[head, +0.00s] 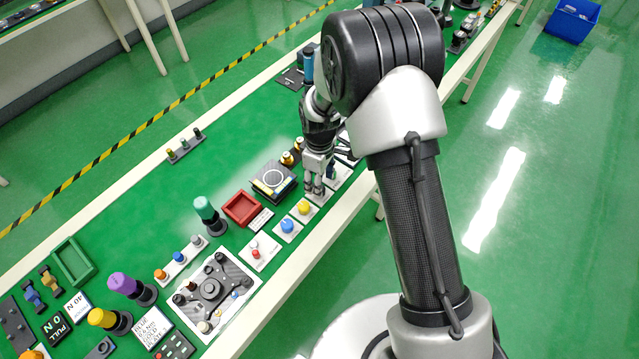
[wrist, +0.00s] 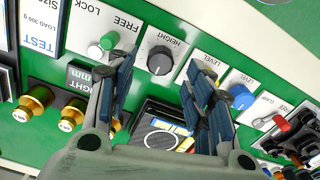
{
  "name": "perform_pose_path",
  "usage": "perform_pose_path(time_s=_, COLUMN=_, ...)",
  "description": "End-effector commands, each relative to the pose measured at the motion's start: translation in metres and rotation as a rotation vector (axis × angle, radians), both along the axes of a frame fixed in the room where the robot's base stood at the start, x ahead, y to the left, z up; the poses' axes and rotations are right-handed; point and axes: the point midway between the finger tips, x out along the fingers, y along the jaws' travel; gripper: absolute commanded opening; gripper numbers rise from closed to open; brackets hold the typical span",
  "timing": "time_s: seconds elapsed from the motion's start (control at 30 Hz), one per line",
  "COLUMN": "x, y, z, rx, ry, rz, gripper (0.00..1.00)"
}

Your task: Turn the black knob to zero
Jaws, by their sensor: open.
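The black knob (wrist: 160,60) shows in the wrist view on a white plate marked HEIGHT, near the top middle. It is round and dark with a pale edge. My gripper (wrist: 158,78) is open and empty, its dark blue fingers on either side of the knob in the picture. I see a gap between the fingers and the knob and cannot tell their height above it. In the head view my gripper (head: 316,188) hangs over the bench's right part, and I cannot make out the knob there. The knob's zero mark is too small to read.
A green knob (wrist: 108,41) on the FREE LOCK plate stands to the left. A blue knob (wrist: 241,97) stands to the right. Gold knobs (wrist: 35,101) stand at lower left. A red tray (head: 241,209) lies left of my gripper. The bench's far strip is mostly clear.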

Motion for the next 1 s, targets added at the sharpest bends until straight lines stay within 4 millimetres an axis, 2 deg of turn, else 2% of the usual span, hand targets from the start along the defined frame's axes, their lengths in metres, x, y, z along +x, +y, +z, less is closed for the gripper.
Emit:
perform_pose_path(time_s=0.03, x=0.002, y=0.001, z=0.014, rx=0.002, ry=-0.005, rz=0.000, gripper=0.48)
perform_pose_path(time_s=0.2, x=0.001, y=0.000, z=0.050, rx=0.001, ry=-0.005, rz=0.000, gripper=0.48)
perform_pose_path(time_s=0.4, x=0.001, y=0.000, z=0.080, rx=0.001, ry=-0.003, rz=0.000, gripper=0.48)
perform_pose_path(time_s=0.6, x=0.000, y=0.000, z=0.090, rx=0.000, ry=0.000, rz=0.000, gripper=0.48)
perform_pose_path(time_s=1.0, x=0.000, y=0.000, z=0.090, rx=0.000, ry=0.000, rz=0.000, gripper=0.48)
